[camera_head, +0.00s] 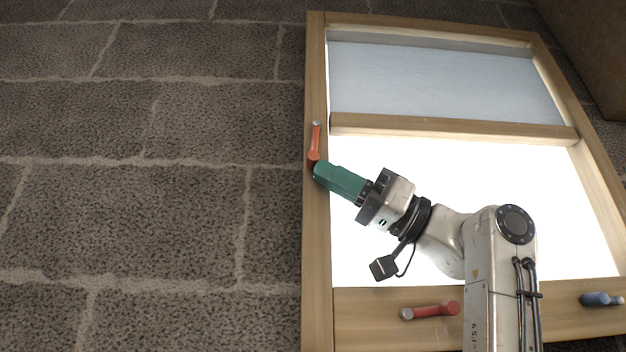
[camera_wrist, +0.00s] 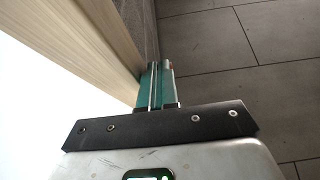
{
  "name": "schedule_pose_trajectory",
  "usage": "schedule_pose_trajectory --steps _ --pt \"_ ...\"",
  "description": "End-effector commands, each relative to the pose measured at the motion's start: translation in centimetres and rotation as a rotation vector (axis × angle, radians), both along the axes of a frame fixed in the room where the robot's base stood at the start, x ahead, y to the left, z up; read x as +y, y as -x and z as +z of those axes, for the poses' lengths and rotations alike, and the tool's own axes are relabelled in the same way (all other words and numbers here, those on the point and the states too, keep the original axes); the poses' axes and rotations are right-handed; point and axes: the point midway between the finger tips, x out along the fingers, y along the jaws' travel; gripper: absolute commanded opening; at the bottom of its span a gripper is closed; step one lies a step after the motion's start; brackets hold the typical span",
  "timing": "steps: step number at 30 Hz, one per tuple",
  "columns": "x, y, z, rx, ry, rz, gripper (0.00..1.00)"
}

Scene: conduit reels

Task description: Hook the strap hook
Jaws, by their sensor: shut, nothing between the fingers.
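I cannot make out a strap hook or strap in either view. My gripper (camera_head: 318,172) has green fingers and is shut, with nothing seen between them. Its tips are at the left post of a wooden window frame (camera_head: 317,250), just below an orange handle (camera_head: 315,142) that points up. Whether the tips touch the handle or the post, I cannot tell. In the wrist view my green fingers (camera_wrist: 157,68) lie close together beside the pale wooden frame (camera_wrist: 85,45). The fingers hide what lies right behind their tips.
A red handle (camera_head: 430,311) and a blue handle (camera_head: 601,299) sit on the frame's bottom rail. A wooden crossbar (camera_head: 450,130) divides a grey upper pane (camera_head: 440,80) from a bright lower opening (camera_head: 400,160). A grey block wall (camera_head: 200,120) fills the left. Brown panel (camera_head: 590,40) upper right.

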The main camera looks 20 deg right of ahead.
Motion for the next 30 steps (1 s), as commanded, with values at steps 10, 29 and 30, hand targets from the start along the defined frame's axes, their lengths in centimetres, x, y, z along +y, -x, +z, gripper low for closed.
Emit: schedule_pose_trajectory --steps 10,29,30 --pt "-6.9 2.3 -0.1 -0.002 0.0 -0.002 0.0" --pt "-9.3 3.1 0.1 -0.001 0.0 0.0 0.0" --pt "-9.3 3.1 0.1 -0.001 0.0 0.0 0.0"
